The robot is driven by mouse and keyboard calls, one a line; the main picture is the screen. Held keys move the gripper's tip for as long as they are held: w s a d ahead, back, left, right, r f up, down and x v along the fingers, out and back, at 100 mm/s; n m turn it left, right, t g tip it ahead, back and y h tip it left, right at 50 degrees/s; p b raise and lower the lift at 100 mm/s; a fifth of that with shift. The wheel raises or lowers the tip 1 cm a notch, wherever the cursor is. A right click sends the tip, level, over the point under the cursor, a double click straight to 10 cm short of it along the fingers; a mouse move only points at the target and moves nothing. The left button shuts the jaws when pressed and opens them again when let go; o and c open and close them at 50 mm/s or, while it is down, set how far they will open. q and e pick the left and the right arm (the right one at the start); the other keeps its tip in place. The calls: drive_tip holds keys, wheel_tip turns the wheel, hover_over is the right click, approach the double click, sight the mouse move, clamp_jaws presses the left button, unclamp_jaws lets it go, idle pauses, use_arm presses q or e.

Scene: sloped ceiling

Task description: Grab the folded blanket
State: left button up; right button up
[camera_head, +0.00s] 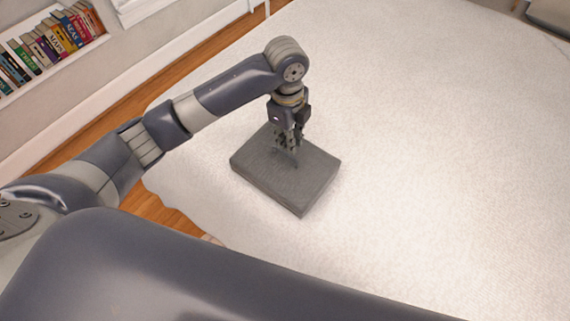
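The folded blanket (305,187) is a grey, flat rectangular block. It lies on the white bed-like surface (430,150), near its left edge. My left gripper (288,158) points down over the far middle part of the blanket, with its fingertips at or just above the top face. Whether the fingers touch the blanket, and how far apart they are, is too small to tell. My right gripper does not show.
A white shelf with several books (50,45) stands against the wall at the upper left. A strip of wooden floor (190,60) runs between the wall and the white surface. The white surface is clear to the right of the blanket.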

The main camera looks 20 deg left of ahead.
use_arm(q)
drive_tip(key=shift+w+a+r+m, duration=0.3)
drive_tip(key=shift+w+a+r, duration=0.4)
drive_tip(key=shift+a, duration=0.1)
hover_over(285, 153)
drive_tip(key=f, duration=0.5)
drive_tip(key=shift+w, duration=0.2)
drive_tip(key=shift+s+f+p, duration=0.1)
drive_tip(key=shift+f+p, duration=0.65)
drive_tip(key=shift+f, duration=1.95)
clamp_jaws()
drive_tip(key=shift+r, duration=0.15)
